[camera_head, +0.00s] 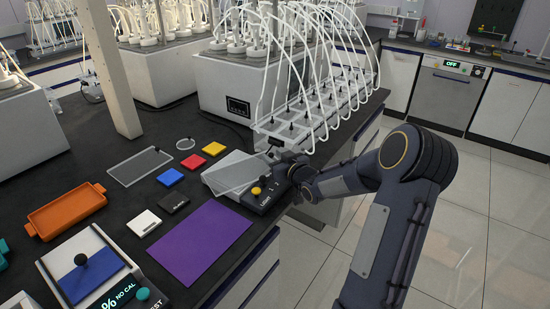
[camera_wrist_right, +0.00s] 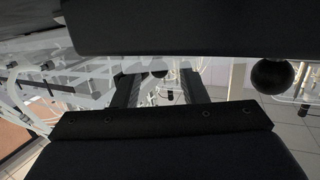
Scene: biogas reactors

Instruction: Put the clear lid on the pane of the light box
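The light box (camera_head: 222,160) is at the right side of the dark bench, with a pale top and a black control end (camera_head: 268,200) bearing a yellow button. A see-through grey sheet covers part of its top; I cannot tell whether it is separate. A clear rectangular plate (camera_head: 136,168) with a small black knob lies flat on the bench to the left. My right gripper (camera_head: 279,170) is just above the box's right end, partly hidden by its wrist. In the right wrist view its fingers (camera_wrist_right: 160,90) stand apart. My left gripper is out of view.
Red, yellow, blue, black and white tiles lie left of the box. A purple sheet (camera_head: 200,243) lies in front. An orange tray (camera_head: 66,211) and a meter (camera_head: 120,285) stand further left. Reactors with white tubes (camera_head: 310,105) crowd close behind the gripper.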

